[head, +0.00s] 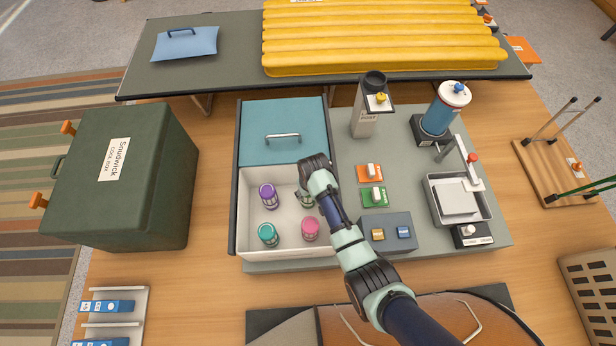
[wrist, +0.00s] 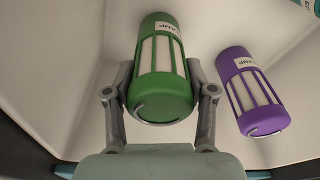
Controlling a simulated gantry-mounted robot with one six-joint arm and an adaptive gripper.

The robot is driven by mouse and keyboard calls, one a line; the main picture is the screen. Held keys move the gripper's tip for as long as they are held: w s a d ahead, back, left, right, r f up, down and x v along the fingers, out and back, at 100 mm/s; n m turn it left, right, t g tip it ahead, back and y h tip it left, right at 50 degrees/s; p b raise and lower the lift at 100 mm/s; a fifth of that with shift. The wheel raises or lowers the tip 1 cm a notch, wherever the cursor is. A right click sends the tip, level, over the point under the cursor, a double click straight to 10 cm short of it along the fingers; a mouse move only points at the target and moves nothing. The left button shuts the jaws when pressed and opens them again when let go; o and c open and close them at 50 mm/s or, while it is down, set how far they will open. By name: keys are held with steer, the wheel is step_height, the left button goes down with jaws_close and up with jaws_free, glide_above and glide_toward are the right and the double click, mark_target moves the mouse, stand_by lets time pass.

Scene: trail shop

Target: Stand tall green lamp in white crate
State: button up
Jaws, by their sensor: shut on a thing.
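The white crate (head: 285,254) lies open at its front half, with a teal lid (head: 265,128) over the back half. My gripper (wrist: 162,84) is shut on the green lamp (wrist: 160,70), one finger on each side of its body. In the head view the green lamp (head: 303,197) is mostly hidden under my gripper (head: 309,185), in the back right of the crate's open part. I cannot tell whether its base touches the crate floor. A purple lamp (head: 267,196) stands to its left; it also shows in the wrist view (wrist: 250,92).
A teal lamp (head: 268,235) and a pink lamp (head: 310,229) stand in the crate's front. Right of the crate are a grey block with clips (head: 388,220), orange (head: 369,174) and green (head: 374,197) tiles, and a tall grey container (head: 364,120). A green cool box (head: 120,180) stands left.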

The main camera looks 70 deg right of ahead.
steer(key=o, duration=1.3)
steer(key=shift+f, duration=0.1)
steer(key=r+p, duration=0.2)
steer(key=r, duration=0.2)
steer(key=s+r+p, duration=0.1)
steer(key=r+p, duration=0.1)
steer(key=r, duration=0.2)
steer(key=a+r+p, duration=0.1)
steer(key=r+p, duration=0.2)
steer(key=r, duration=0.1)
steer(key=shift+s+a+r, duration=0.1)
steer(key=shift+s+r, duration=0.05)
steer(key=w+a+r+n+t+h, duration=0.1)
steer(key=w+a+r+n+t, duration=0.2)
steer(key=w+a+r, duration=0.7)
steer(key=w+a+r+n+t, duration=0.35)
steer(key=w+a+r, duration=0.25)
steer(key=a+r, duration=0.45)
steer(key=s+a+r+t, duration=0.1)
steer(key=a+r, duration=0.2)
steer(key=a, duration=0.2)
steer(key=s+a+r+n+t+y, duration=0.1)
steer(key=a+r+t, duration=0.1)
steer(key=a+r, duration=0.2)
steer(key=s+a+r+n+t+y, duration=0.1)
steer(key=a+r+t, duration=0.1)
steer(key=a, duration=0.4)
steer(key=shift+s+a+r, duration=0.15)
steer(key=shift+a+r, duration=0.1)
steer(key=shift+r, duration=0.4)
